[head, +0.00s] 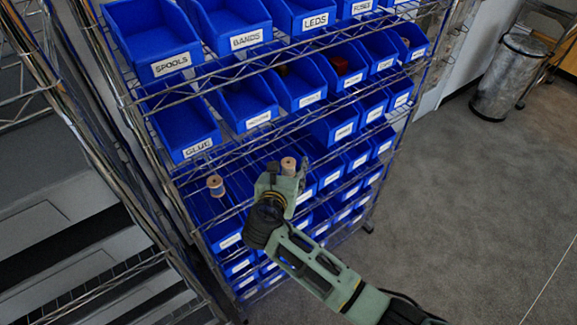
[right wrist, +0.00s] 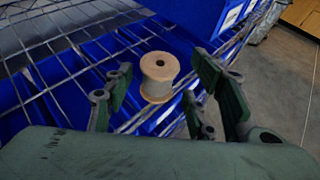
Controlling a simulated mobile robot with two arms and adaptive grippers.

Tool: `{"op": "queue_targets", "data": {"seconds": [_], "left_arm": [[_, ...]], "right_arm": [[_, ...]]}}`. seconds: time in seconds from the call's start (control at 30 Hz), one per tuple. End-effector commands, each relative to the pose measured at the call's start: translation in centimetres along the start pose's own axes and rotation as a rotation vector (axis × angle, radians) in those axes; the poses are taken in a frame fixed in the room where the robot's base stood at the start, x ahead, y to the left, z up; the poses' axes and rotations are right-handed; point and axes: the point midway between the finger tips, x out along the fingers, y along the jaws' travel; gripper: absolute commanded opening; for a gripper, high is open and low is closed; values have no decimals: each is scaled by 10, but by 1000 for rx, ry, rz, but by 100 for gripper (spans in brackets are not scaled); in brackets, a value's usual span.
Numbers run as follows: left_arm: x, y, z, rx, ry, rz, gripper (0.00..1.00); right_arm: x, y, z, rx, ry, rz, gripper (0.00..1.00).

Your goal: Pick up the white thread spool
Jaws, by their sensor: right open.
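A pale, off-white to beige thread spool (right wrist: 157,77) stands upright on a wire shelf in the right wrist view. In the head view, a spool (head: 288,165) shows just behind my right gripper (head: 283,182), which partly hides it; this looks like the same one. A second spool (head: 216,185), tan with a darker lower part, stands to the left on the same shelf. My right gripper is open and empty. In the right wrist view its fingers stand on either side of the pale spool, which appears a little beyond them, with no contact visible. My left gripper is not in view.
A wire rack holds rows of labelled blue bins, including a spools bin (head: 158,45) at top left and a glue bin (head: 185,125) below it. Shelf wires run close above and around the spools. A metal trash can (head: 507,78) stands at right; the grey floor is open.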

Motion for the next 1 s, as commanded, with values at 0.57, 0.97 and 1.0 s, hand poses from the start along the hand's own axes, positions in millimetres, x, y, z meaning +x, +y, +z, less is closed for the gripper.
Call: {"op": "queue_targets", "data": {"seconds": [0.57, 0.97, 1.0], "left_arm": [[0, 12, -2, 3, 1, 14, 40], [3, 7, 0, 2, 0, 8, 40], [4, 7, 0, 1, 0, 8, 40]], "right_arm": [[0, 0, 0, 0, 0, 1, 14], [-4, 1, 9, 3, -2, 2, 14], [-5, 1, 12, 3, -2, 2, 14]]}}
